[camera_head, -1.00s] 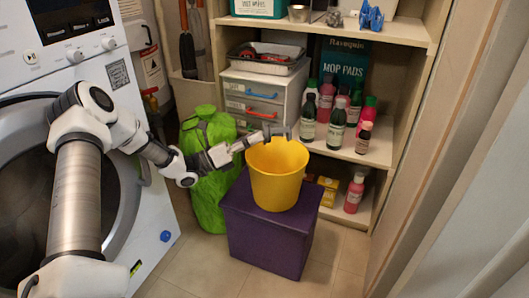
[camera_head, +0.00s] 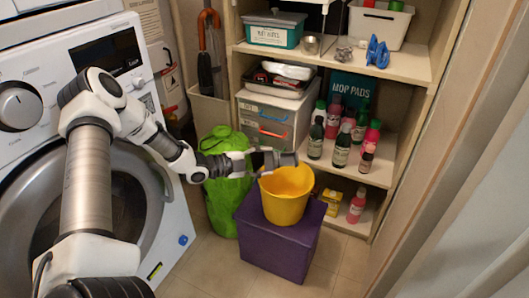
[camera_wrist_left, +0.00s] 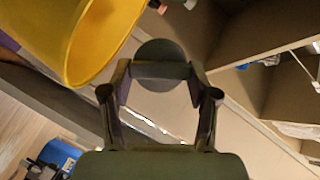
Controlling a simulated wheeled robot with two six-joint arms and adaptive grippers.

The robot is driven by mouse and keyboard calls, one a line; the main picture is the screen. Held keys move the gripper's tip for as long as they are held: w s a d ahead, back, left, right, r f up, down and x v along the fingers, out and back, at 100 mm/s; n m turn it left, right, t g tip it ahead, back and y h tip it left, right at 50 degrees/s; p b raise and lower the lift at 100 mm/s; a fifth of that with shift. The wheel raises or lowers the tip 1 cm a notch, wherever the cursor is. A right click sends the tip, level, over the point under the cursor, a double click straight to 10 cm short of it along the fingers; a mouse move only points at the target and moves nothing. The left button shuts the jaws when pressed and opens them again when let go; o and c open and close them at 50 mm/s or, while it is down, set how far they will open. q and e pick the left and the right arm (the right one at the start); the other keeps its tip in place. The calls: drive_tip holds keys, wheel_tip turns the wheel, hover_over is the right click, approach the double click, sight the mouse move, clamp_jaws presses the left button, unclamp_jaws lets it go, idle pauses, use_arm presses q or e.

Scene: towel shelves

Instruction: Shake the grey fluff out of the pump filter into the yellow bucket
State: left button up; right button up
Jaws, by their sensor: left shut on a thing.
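My left gripper (camera_head: 272,160) is shut on a grey round piece, the pump filter (camera_head: 289,158), just above the back rim of the yellow bucket (camera_head: 286,205). In the left wrist view the filter (camera_wrist_left: 160,62) is a dark round end between the two fingertips, and the bucket (camera_wrist_left: 85,45) is close at its upper left. The bucket stands upright on a purple box (camera_head: 275,243). I cannot make out grey fluff on the filter, and the bucket's bottom is hidden. My right gripper is not in view.
A green bag (camera_head: 226,205) stands left of the box. A white washing machine (camera_head: 178,215) is at left. Behind are shelves (camera_head: 400,68) with several bottles (camera_head: 342,145), drawers and bins. The floor (camera_head: 325,262) right of the box is clear.

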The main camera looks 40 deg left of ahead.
use_arm(q)
drive_tip(key=n+g+p, duration=0.1)
drive_tip(key=n+p, duration=0.1)
drive_tip(key=n+g+h+p, duration=0.1)
drive_tip(key=p, duration=0.2)
drive_tip(key=r+n+g+p, duration=0.1)
drive_tip(key=n+p, duration=0.1)
drive_tip(key=p, duration=0.1)
drive_tip(key=shift+w+a+n+h, duration=0.2)
drive_tip(key=shift+n+h, duration=0.1)
drive_tip(key=shift+h, duration=0.1)
drive_tip(key=shift+w+f+n+g+h+p, duration=0.1)
drive_tip(key=shift+f+n+g+h+p, duration=0.15)
drive_tip(key=shift+n+g+p, duration=0.25)
drive_tip(key=shift+f+n+g+h+p, duration=0.1)
drive_tip(key=shift+n+g+h+p, duration=0.2)
drive_tip(key=shift+n, duration=0.3)
